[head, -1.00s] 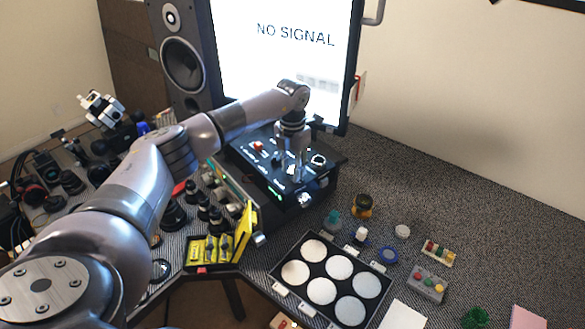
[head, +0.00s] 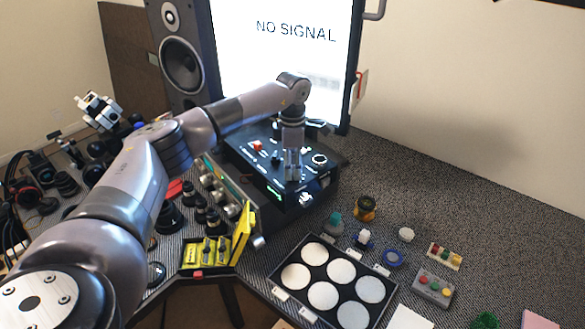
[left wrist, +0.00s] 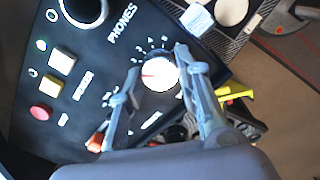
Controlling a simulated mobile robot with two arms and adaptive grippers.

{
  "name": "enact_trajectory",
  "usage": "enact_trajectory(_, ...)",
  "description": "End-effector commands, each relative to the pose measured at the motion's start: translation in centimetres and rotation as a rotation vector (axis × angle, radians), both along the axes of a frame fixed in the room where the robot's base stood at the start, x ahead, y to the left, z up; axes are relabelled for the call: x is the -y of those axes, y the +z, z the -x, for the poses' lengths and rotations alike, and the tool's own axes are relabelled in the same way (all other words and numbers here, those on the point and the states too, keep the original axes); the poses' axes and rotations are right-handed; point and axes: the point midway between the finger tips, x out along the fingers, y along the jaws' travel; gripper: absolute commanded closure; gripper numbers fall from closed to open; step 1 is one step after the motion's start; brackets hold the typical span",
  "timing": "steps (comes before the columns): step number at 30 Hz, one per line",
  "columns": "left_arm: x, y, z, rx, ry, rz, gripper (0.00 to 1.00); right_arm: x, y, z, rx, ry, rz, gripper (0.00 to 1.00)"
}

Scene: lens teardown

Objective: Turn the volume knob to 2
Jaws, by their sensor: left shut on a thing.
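The volume knob (left wrist: 160,72) is a round white knob with a short red mark, on a black control panel (left wrist: 95,65). White scale numbers curve around it; which number the mark meets is too unclear to tell. In the left wrist view my left gripper (left wrist: 158,62) has one finger on each side of the knob and is shut on it. In the head view my left gripper (head: 292,174) points down at the front of the black control box (head: 255,165) and hides the knob. My right gripper is not in view.
A black PHONES knob (left wrist: 85,8) and a red button (left wrist: 41,112) share the panel. The monitor (head: 285,60) stands close behind the box. A tray of white discs (head: 322,295) and small parts lie to the front right; yellow cases (head: 207,252) stand at the front left.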

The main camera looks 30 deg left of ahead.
Motion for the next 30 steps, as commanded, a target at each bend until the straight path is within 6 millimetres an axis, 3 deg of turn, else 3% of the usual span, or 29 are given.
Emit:
enact_trajectory(10, -0.05, 0.08, -0.09, 0.004, -0.125, 0.000, 0.97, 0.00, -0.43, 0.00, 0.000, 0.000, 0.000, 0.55)
enact_trajectory(25, -0.04, 0.13, -0.09, 0.004, -0.142, 0.000, 0.97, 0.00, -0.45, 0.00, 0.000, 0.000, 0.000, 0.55)
enact_trajectory(26, -0.04, 0.13, -0.09, 0.004, -0.142, 0.000, 0.69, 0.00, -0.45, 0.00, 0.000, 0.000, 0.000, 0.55)
enact_trajectory(30, -0.04, 0.10, -0.08, 0.003, -0.141, 0.001, 0.59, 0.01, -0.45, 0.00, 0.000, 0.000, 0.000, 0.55)
